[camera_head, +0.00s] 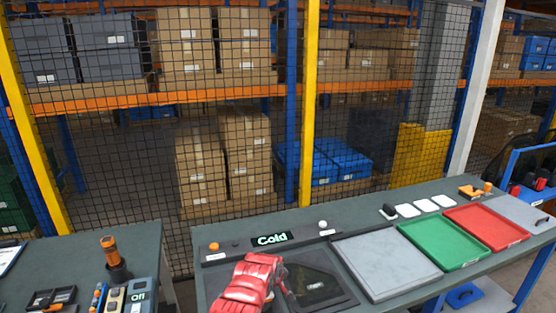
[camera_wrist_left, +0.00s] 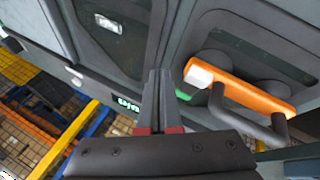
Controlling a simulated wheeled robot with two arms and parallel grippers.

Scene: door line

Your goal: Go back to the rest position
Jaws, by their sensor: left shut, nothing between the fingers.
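My left gripper (camera_head: 287,283), with a red wrist, is over the dark panel unit (camera_head: 325,288) on the green-grey bench in the head view. In the left wrist view its grey fingers (camera_wrist_left: 160,92) are together with nothing between them. An orange handle with a white end (camera_wrist_left: 245,92), on dark posts, is to the right of the fingers and apart from them. The red wrist hides part of the dark panel in the head view. My right gripper is in neither view.
A left table (camera_head: 60,262) holds an orange-topped tool (camera_head: 110,250). A mesh fence (camera_head: 230,110) stands behind.

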